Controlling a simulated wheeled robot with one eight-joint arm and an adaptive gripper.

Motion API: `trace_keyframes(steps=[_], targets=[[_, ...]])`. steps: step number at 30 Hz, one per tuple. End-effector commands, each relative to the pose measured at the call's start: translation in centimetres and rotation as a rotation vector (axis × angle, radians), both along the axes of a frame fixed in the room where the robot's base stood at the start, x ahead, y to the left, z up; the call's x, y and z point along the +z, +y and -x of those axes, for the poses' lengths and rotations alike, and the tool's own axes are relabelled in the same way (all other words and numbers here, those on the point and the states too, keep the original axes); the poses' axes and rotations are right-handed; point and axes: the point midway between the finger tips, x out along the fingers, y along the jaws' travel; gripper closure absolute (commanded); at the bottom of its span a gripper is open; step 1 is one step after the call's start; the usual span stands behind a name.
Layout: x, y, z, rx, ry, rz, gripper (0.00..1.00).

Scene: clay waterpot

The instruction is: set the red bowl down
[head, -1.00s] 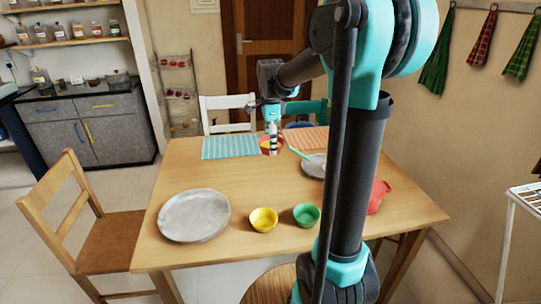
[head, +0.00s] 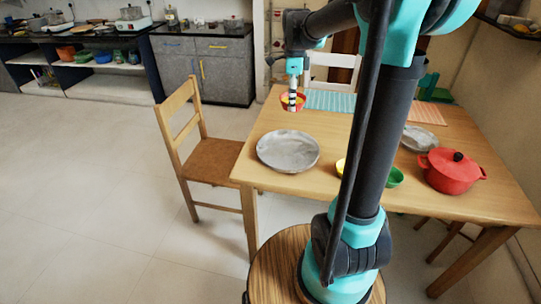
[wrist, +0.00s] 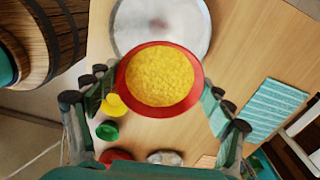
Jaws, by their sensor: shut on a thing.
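The red bowl (wrist: 194,98) has a bright red rim and a yellow filling. In the wrist view it lies between the two fingers of my gripper (wrist: 160,95), which is shut on it. In the head view the bowl (head: 284,102) shows small under my gripper (head: 292,107), at the far left corner of the table (head: 370,125). The fingers partly hide it there. Whether its base touches the table or hangs above it I cannot tell.
A grey plate (head: 288,150) lies at the table's left front. A yellow cup (head: 340,166), a green cup (head: 395,177) and a red lidded pot (head: 453,172) stand to the right. A striped mat (head: 330,100) lies just right of the bowl. A wooden chair (head: 205,150) stands at left.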

Motion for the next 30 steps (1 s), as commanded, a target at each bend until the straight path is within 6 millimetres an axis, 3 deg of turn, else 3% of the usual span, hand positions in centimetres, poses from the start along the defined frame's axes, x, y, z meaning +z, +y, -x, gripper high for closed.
trace_keyframes(steps=[5,15,21,30], targets=[[-2.3,0.0,-0.1,-0.004,0.000,0.000,0.49],[-10.6,0.0,-0.1,-0.003,0.000,0.000,0.49],[-14.6,0.0,0.0,-0.003,0.000,0.000,0.49],[-17.4,0.0,0.0,-0.003,0.000,0.000,0.49]])
